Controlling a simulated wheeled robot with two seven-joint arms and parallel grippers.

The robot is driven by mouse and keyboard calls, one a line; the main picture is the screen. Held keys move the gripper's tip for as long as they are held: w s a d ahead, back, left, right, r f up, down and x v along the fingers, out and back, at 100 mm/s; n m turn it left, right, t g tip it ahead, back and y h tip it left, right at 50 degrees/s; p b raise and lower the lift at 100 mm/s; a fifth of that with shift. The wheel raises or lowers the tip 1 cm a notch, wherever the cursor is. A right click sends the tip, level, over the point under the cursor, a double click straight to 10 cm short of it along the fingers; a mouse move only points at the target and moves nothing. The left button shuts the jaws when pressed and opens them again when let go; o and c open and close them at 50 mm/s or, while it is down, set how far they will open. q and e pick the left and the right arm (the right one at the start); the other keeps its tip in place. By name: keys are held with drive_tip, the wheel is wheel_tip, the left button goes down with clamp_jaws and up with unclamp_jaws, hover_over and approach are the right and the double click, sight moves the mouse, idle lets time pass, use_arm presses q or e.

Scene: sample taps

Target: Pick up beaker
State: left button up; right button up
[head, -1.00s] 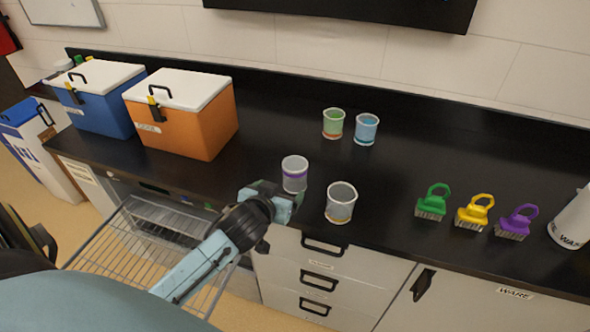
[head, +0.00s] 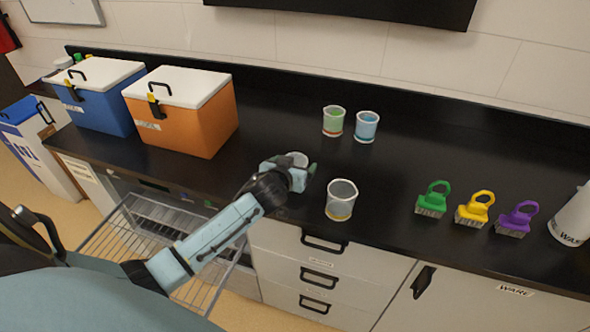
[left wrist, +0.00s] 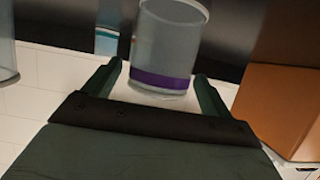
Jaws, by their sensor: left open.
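A clear beaker with a purple band (left wrist: 168,45) stands near the counter's front edge. In the head view only its rim (head: 297,157) shows above my left gripper (head: 290,169), which hides the rest. In the left wrist view my left gripper (left wrist: 157,82) is open, with one green finger on each side of the beaker's banded end. I cannot tell whether the fingers touch it. A second clear beaker with a yellowish band (head: 341,199) stands just to the right. My right gripper is not in view.
An orange cooler box (head: 188,122) and a blue cooler box (head: 97,104) stand on the black counter (head: 265,110) at left. Green (head: 432,200), yellow (head: 474,209) and purple (head: 517,219) brushes and a white bottle (head: 573,218) stand at right. A wire rack (head: 112,232) sticks out below the counter.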

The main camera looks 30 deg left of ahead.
use_arm(q)
drive_tip(key=shift+x, duration=1.45)
drive_tip(key=c, duration=1.1)
wheel_tip(320, 180, up, 10)
drive_tip(key=shift+f+p, duration=0.1)
drive_tip(key=shift+p, duration=0.45)
drive_tip(key=s+d+m+h+b, duration=0.2)
drive_tip(key=s+d+b, duration=0.4)
drive_tip(key=s+d, duration=0.8)
drive_tip(key=shift+s+d+f+m+h, duration=0.2)
drive_tip(key=shift+s+f+m+h, duration=0.25)
drive_tip(key=shift+s+h, duration=0.15)
